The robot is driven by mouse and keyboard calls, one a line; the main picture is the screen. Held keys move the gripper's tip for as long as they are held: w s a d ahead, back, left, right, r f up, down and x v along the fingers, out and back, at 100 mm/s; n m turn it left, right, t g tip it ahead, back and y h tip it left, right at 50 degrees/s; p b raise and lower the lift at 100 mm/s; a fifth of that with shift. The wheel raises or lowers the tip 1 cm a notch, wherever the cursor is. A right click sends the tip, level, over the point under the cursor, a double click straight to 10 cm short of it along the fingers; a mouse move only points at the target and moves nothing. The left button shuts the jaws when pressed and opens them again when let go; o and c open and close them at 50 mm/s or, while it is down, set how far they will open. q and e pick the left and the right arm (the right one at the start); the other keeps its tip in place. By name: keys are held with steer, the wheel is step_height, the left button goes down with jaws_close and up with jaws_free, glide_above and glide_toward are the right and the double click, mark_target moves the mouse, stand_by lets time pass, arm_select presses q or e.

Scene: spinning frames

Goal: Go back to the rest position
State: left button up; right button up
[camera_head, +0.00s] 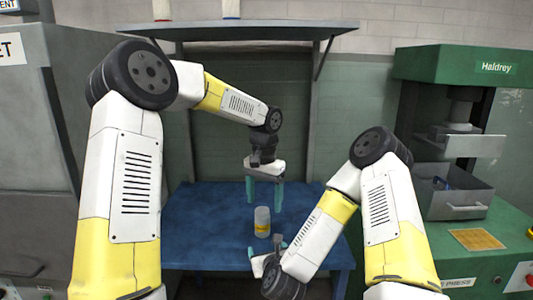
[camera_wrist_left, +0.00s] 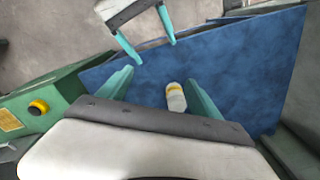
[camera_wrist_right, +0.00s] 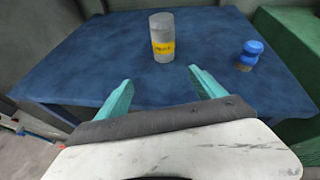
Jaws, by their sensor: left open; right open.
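My left gripper (camera_head: 265,199) is open and empty above the blue table (camera_head: 205,215), fingers pointing down. In the left wrist view its fingers (camera_wrist_left: 160,76) are spread apart. My right gripper (camera_head: 268,248) is open and empty, low near the table's front edge. It also shows at the top of the left wrist view (camera_wrist_left: 149,40). In the right wrist view its fingers (camera_wrist_right: 161,76) are spread, with nothing between them. A pale grey canister (camera_head: 262,217) with a yellow label stands upright on the table, below my left gripper and apart from both grippers.
A small blue-topped object (camera_wrist_right: 249,52) stands on the table in the right wrist view. A shelf (camera_head: 240,30) hangs over the table. A green Haldrey press (camera_head: 440,62) stands at right, with a grey metal bin (camera_head: 458,205) and yellow plate (camera_head: 476,239). A grey cabinet (camera_head: 30,150) stands left.

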arm_select(q)
steer(key=s+a+r+n+t, duration=0.2)
steer(key=s+a+r+t, duration=0.1)
steer(key=s+a+r, duration=0.75)
arm_select(e)
steer(key=s+d+r+n+g+y, duration=0.1)
steer(key=d+r+n+g, duration=0.1)
steer(key=r+n, duration=0.7)
steer(key=s+d+r+n+g, duration=0.1)
steer(key=d+r+n+g, duration=0.1)
steer(key=r+n, duration=0.7)
arm_select(q)
steer(key=s+a+r+n+t+h, duration=0.1)
steer(key=s+a+n+t+h, duration=0.1)
steer(key=s, duration=1.3)
steer(key=shift+s+a+n+t, duration=0.15)
steer(key=shift+a+n+t, duration=0.35)
steer(key=shift+n, duration=0.2)
arm_select(e)
steer(key=s+d+r+n+g, duration=0.1)
steer(key=s+d+r+n, duration=0.4)
steer(key=s, duration=0.5)
steer(key=s+d+r+n+g, duration=0.2)
steer(key=s+d+r+n, duration=0.3)
steer(key=s+n, duration=0.5)
steer(key=shift+s+h, duration=0.2)
steer(key=shift+h, duration=0.2)
